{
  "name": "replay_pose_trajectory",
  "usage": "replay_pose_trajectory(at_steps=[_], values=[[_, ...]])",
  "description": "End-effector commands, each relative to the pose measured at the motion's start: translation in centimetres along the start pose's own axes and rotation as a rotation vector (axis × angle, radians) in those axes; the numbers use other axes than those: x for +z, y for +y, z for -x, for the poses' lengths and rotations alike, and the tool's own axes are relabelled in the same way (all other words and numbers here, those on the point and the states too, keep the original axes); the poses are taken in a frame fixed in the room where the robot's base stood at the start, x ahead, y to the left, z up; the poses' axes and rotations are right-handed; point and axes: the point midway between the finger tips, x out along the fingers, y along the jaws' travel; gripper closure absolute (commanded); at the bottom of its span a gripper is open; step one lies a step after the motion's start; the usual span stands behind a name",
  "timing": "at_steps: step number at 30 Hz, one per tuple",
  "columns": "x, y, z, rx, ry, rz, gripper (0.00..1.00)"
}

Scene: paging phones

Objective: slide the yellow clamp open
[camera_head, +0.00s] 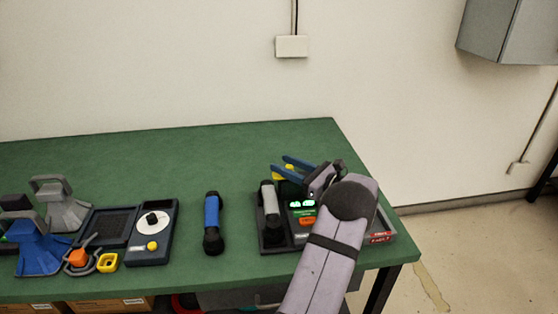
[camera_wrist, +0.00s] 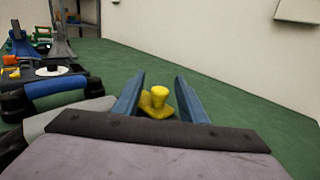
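The yellow clamp (camera_wrist: 158,100) shows in the wrist view as a rounded knob on a wider base, between the two blue fingers of my gripper (camera_wrist: 160,77). The fingers are apart, with a gap beside the knob, so my gripper is open. In the head view, a bit of the yellow clamp (camera_head: 284,174) shows at the back edge of the dark phone unit (camera_head: 258,240). My gripper (camera_head: 279,163) is over it there, pointing left. The gripper and arm hide part of the unit and of the clamp.
A grey handset (camera_head: 267,205) lies on the unit, beside a lit green display (camera_head: 301,204). A blue handset (camera_head: 211,222) lies to the left. Farther left are a dial box (camera_head: 150,250), a yellow ring (camera_head: 107,262) and grey and blue stands. The green table (camera_head: 150,155) is clear behind.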

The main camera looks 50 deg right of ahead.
Motion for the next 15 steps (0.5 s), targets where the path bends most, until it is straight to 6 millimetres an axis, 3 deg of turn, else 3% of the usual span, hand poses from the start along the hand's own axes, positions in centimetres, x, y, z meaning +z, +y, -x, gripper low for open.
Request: replay_pose_trajectory(at_steps=[6,15], values=[[0.1,0.0,-2.2,0.001,0.0,0.0,0.62],[0.0,0.0,-2.8,-0.001,0.001,0.0,0.62]])
